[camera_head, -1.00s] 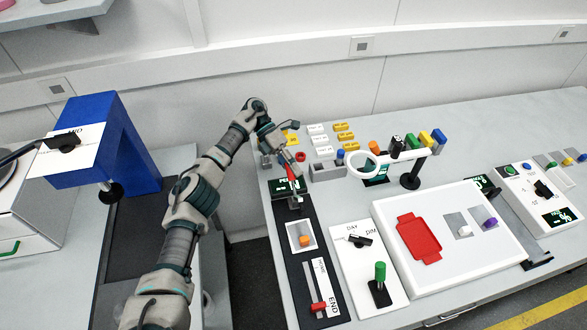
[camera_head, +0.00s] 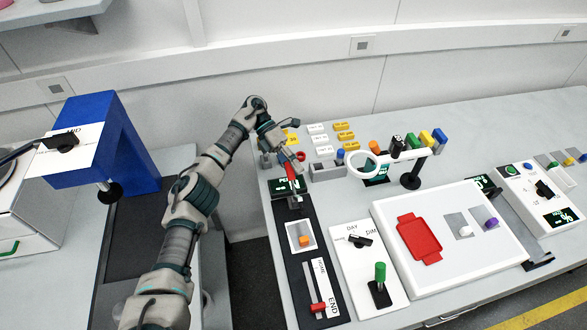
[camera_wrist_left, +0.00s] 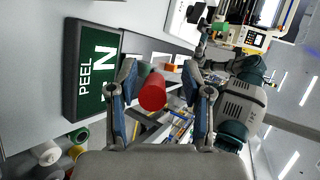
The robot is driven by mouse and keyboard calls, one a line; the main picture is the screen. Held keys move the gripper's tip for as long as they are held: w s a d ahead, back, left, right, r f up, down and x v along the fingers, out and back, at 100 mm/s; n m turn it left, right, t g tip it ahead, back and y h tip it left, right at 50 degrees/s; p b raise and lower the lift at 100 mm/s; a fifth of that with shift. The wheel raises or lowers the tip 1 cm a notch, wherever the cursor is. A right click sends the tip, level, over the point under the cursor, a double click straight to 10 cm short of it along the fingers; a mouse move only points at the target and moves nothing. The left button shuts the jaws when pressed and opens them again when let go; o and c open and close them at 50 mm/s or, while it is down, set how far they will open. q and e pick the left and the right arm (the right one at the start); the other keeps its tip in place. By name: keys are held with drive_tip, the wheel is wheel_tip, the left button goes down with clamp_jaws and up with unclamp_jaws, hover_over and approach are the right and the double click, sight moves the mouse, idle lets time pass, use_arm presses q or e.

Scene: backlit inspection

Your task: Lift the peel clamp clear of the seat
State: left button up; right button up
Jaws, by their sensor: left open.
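The peel clamp shows as a red handle (camera_head: 291,181) standing over a small dark seat (camera_head: 293,202) at the far left of the bench, by the green display. In the left wrist view the red handle's round end (camera_wrist_left: 152,92) lies between the fingers, nearer the left one. My left gripper (camera_head: 290,163) is at the handle's upper part, with its fingers (camera_wrist_left: 160,85) apart on either side. No firm contact shows. The lower clamp is hard to make out behind the handle. My right gripper is not in view.
A green PEEL display (camera_wrist_left: 92,70) is close beside the left finger. An orange block (camera_head: 304,242) and red slider (camera_head: 317,307) are nearer on the black panel. Small containers (camera_head: 327,171) and a white ring stand (camera_head: 362,165) are to the right. A blue press (camera_head: 112,140) stands left.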

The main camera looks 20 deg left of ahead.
use_arm(q)
wheel_tip(320, 180, up, 9)
drive_tip(key=shift+w+r, duration=0.1)
idle(0.3)
